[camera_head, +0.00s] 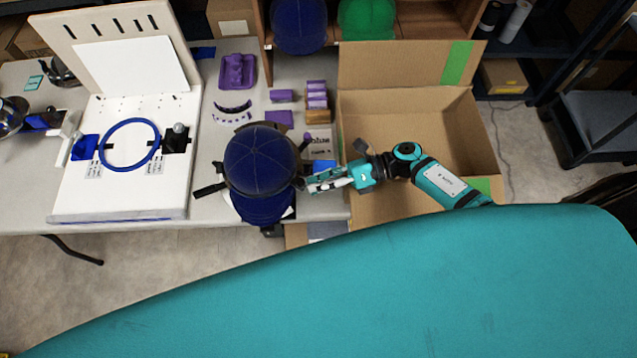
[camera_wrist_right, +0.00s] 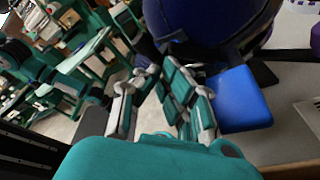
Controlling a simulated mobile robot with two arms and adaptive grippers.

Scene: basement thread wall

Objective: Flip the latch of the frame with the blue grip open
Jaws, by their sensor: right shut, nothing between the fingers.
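A dark blue cap (camera_head: 262,160) sits over a black holder at the table's front edge, with black arms sticking out at its sides. In the right wrist view the cap (camera_wrist_right: 205,18) fills the top. My right gripper (camera_head: 311,186) is just right of the cap's lower side, shut and empty. Its fingers (camera_wrist_right: 158,88) point towards the cap in the wrist view; I cannot tell whether they touch anything. A bright blue block-like piece (camera_wrist_right: 238,98) is right of the fingers. I cannot make out a latch or tell whether that piece is the grip. My left gripper is not in view.
A white board (camera_head: 75,190) with a blue ring (camera_head: 131,121) stands on the left of the table (camera_head: 205,150). Purple pieces (camera_head: 237,70) lie behind the cap. An open cardboard box (camera_head: 410,120) is under my right arm. More caps (camera_head: 299,25) sit on the shelf.

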